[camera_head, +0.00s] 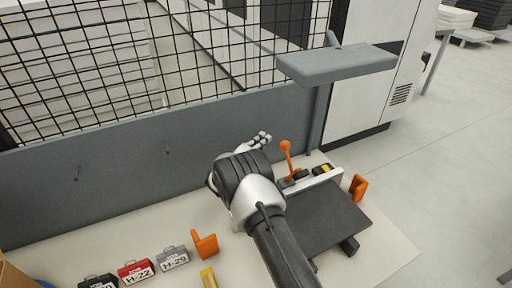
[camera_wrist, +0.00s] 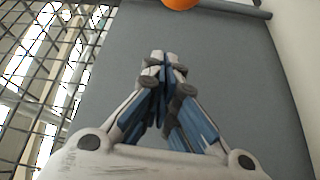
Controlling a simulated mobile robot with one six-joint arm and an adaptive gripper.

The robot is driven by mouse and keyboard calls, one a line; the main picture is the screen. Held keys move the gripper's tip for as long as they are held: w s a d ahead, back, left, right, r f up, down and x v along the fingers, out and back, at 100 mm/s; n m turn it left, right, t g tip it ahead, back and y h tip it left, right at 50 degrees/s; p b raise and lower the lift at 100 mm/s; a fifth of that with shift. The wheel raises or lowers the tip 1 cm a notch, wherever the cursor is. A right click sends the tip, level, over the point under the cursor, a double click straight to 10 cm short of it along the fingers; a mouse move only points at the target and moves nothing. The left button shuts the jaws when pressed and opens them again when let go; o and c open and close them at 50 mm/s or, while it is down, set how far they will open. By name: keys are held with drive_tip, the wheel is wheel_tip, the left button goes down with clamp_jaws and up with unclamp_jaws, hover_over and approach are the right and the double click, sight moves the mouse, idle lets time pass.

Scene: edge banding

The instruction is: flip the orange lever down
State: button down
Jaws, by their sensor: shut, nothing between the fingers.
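The orange lever (camera_head: 286,151) stands upright with a round knob on top, at the back of a dark fixture on the table. Its orange knob also shows at the top edge of the wrist view (camera_wrist: 181,3), cut off by the frame. My gripper (camera_head: 265,137) is just left of the lever, a little above its knob's height in the picture, and apart from it. In the wrist view my gripper (camera_wrist: 163,60) is shut, with its fingertips together and nothing between them. The lever's base is partly hidden by the fixture parts.
A dark plate (camera_head: 325,222) lies in front of the lever. Orange brackets (camera_head: 358,187) (camera_head: 204,244) stand on either side. Labelled red (camera_head: 136,271) and grey (camera_head: 172,258) boxes sit at the lower left. A grey panel (camera_head: 120,178) with mesh above rises behind. A grey shelf (camera_head: 337,64) overhangs.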

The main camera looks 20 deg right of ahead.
drive_tip(key=shift+s+d+f+p, duration=0.1)
drive_tip(key=shift+s+d+p, duration=0.1)
drive_tip(key=shift+s+d, duration=0.5)
drive_tip(key=shift+s+d+f+p, duration=0.1)
drive_tip(key=shift+s+d+p, duration=0.1)
drive_tip(key=shift+s+d, duration=0.45)
drive_tip(key=shift+d+b, duration=0.15)
drive_tip(key=shift+b, duration=0.15)
